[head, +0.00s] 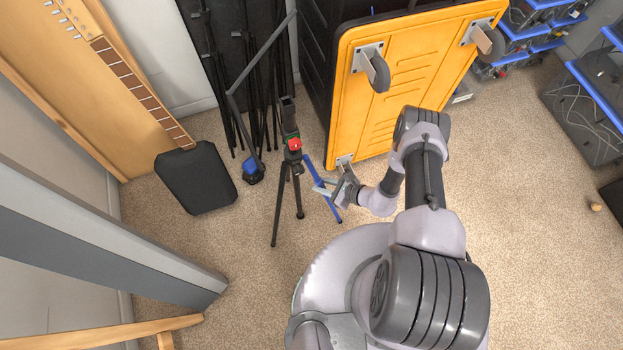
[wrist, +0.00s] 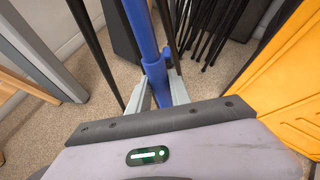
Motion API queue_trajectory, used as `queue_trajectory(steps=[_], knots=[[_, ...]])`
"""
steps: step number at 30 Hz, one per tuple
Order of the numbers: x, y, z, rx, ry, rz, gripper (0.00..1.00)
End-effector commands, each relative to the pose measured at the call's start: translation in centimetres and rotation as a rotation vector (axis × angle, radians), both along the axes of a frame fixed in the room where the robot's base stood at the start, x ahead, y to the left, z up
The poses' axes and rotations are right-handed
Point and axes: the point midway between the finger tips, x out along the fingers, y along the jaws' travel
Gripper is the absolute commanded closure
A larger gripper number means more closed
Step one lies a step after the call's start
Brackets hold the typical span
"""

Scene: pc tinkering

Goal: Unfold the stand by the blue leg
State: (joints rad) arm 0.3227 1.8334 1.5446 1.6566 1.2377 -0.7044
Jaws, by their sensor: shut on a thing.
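The stand (head: 291,160) is a black tripod with a red knob near its top, upright on the carpet. Two black legs are spread, one toward the lower left and one downward. Its blue leg (head: 324,186) slants out to the lower right in the head view. My gripper (head: 325,189) is at the middle of the blue leg. In the wrist view the blue leg (wrist: 150,62) runs down between the two pale fingers of my gripper (wrist: 160,98), which is shut on it. The leg's lower part is hidden behind the gripper body.
A yellow platform cart (head: 410,85) with grey wheels stands on edge to the right of the stand. A black padded seat (head: 195,178) and several folded black stands (head: 225,95) are to the left and behind. Carpet (head: 540,220) is open at right.

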Motion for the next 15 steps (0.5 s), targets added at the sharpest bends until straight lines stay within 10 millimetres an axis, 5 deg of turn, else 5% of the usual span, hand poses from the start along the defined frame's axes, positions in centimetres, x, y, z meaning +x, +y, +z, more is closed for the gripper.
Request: queue_trajectory(steps=[1,14,15], knots=[[0.3,-1.0,1.6,-0.034,0.002,-0.008,1.00],[0.4,-3.1,1.5,-0.125,0.015,-0.017,1.00],[0.4,-3.1,1.5,-0.124,0.014,-0.018,0.74]])
